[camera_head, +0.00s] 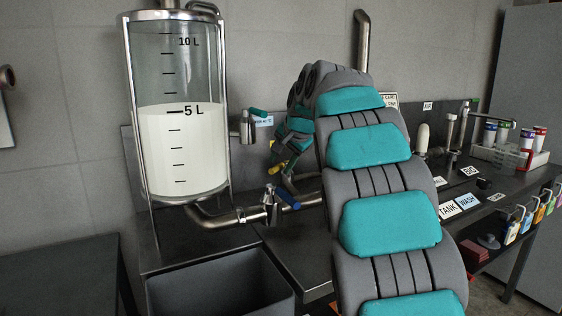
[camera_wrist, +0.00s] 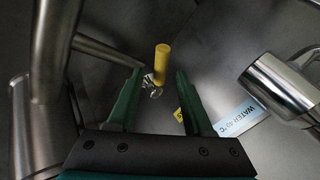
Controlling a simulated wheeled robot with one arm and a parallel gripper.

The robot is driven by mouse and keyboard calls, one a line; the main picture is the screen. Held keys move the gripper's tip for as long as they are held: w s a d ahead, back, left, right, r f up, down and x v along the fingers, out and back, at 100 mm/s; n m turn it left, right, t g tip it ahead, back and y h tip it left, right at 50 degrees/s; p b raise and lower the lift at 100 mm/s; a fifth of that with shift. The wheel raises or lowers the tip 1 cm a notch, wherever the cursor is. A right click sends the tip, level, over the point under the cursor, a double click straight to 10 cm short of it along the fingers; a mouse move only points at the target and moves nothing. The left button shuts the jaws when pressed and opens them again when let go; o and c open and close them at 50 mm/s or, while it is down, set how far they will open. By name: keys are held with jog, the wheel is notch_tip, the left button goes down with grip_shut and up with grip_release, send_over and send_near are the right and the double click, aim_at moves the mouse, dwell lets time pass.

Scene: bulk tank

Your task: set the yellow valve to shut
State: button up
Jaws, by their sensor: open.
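The yellow valve shows in the wrist view as a short yellow handle (camera_wrist: 162,62) on a small metal body (camera_wrist: 152,84). In the head view a bit of its yellow handle (camera_head: 277,168) shows just below my gripper, and the rest is hidden behind my arm. My gripper (camera_wrist: 158,74) is open, its two green fingers on either side of the valve in the wrist view. I cannot tell whether either finger touches it. In the head view my gripper (camera_head: 291,150) is partly hidden by my arm.
A glass tank (camera_head: 180,110) of white liquid stands left, with a blue-handled valve (camera_head: 287,199) on its outlet pipe. A teal-handled valve (camera_head: 250,122) is near the water label (camera_wrist: 247,117). A grey bin (camera_head: 215,285) sits below. Steel pipes (camera_wrist: 45,60) stand close left of my gripper.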

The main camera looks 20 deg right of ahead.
jog(key=shift+w+f, duration=0.2)
grip_shut()
dwell(0.3)
dwell(1.0)
